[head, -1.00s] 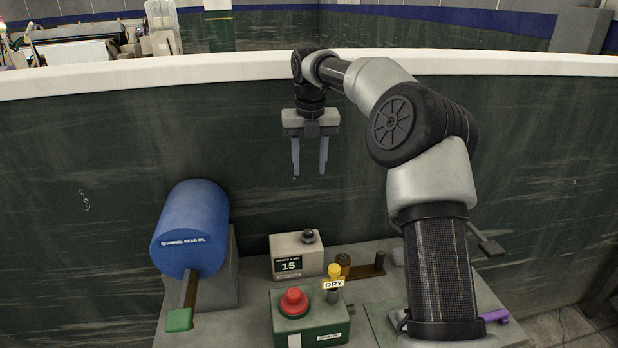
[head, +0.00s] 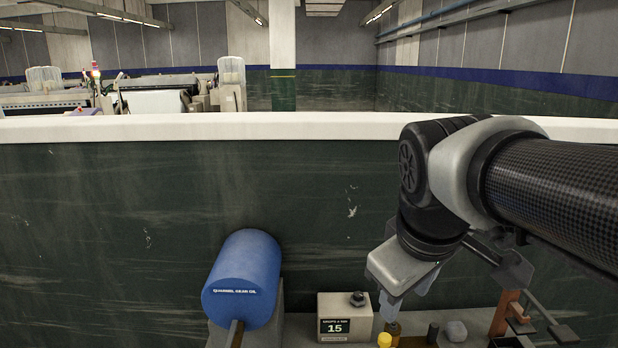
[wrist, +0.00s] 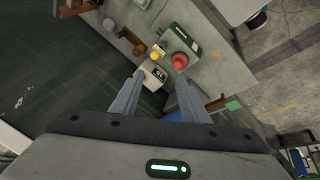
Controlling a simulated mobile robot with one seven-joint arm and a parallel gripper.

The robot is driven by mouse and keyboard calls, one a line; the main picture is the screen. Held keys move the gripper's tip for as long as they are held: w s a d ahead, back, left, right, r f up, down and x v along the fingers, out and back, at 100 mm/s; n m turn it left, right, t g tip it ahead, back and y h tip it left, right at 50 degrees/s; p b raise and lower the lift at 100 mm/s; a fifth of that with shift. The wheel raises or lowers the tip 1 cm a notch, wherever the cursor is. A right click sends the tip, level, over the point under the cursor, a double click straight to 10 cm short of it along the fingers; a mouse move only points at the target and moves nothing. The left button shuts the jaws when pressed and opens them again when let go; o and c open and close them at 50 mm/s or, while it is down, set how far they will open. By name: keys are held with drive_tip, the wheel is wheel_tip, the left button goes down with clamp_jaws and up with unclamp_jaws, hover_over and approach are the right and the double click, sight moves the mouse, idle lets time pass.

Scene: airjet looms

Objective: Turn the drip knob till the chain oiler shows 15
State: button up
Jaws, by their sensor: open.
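The chain oiler (head: 345,318) is a pale box on the bench, and its dark display reads 15. In the wrist view the oiler box (wrist: 152,76) lies beyond and between my fingertips. My gripper (head: 402,300) is open and empty, to the right of the knob in the head view and apart from it. Its two spread fingers also show in the wrist view (wrist: 158,80). The knob is hard to make out in the wrist view.
A blue oil tank (head: 242,280) stands left of the oiler. A yellow knob (head: 384,340) is in front, right of the oiler. The wrist view shows a red button (wrist: 180,61) on a green box. A tall dark green panel rises behind the bench.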

drive_tip(key=s+f+m+y, duration=0.1)
drive_tip(key=s+f+m, duration=0.3)
drive_tip(key=s+m, duration=0.2)
drive_tip(key=shift+s+d+f+m+t, duration=0.15)
drive_tip(key=shift+d+m+t, duration=0.15)
drive_tip(key=shift+d+t, duration=0.1)
